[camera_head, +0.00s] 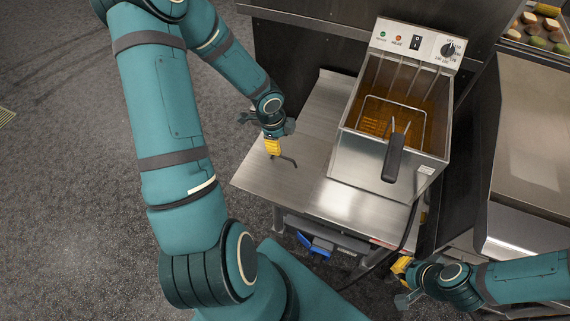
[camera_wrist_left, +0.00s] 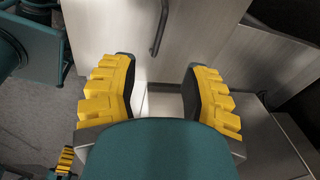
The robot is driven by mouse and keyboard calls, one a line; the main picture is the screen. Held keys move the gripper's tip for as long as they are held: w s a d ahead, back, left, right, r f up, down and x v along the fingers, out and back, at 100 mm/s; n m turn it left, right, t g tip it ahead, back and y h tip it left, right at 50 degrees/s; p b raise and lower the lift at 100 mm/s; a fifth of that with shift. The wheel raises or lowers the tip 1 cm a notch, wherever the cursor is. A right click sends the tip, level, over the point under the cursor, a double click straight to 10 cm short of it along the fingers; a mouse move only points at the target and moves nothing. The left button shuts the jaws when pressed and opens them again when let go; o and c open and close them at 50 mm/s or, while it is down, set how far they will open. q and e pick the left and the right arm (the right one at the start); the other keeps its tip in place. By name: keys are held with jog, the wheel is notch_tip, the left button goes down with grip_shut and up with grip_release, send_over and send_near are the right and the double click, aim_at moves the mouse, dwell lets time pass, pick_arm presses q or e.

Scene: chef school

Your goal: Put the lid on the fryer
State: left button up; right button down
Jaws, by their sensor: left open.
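The fryer (camera_head: 385,165) is a steel box with brown oil, a wire basket (camera_head: 390,120) and a black basket handle (camera_head: 394,158); its top is uncovered. Left of it, a thin dark handle (camera_head: 288,161) stands on a flat steel surface, probably the lid's; the lid's outline is hard to tell from the tabletop. My left gripper (camera_head: 272,147) is at that handle. In the left wrist view its yellow fingers (camera_wrist_left: 160,95) are apart and empty, with the handle (camera_wrist_left: 160,28) ahead of them. My right gripper (camera_head: 401,272) is low at the right, apart from the fryer; its opening is unclear.
The fryer's control panel (camera_head: 417,45) with a knob is at its back edge. The steel table (camera_head: 300,190) has bare room left of the fryer. A steel appliance (camera_head: 530,150) stands at the right, with a food tray (camera_head: 540,27) behind. A blue object (camera_head: 314,244) is under the table.

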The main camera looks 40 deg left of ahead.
aim_at(284, 157)
pick_arm(q)
jog(key=f, duration=0.2)
jog(key=f+b, duration=0.1)
jog(key=w+f+b, duration=0.1)
jog(key=f, duration=0.1)
jog(key=shift+d+f, duration=0.1)
jog(key=shift+f, duration=0.2)
jog(key=f+b, duration=0.2)
jog(key=f, duration=0.1)
jog(key=f+b, duration=0.1)
jog(key=f, duration=0.1)
jog(key=shift+w+d, duration=0.1)
jog(key=shift+w, duration=0.2)
grip_shut()
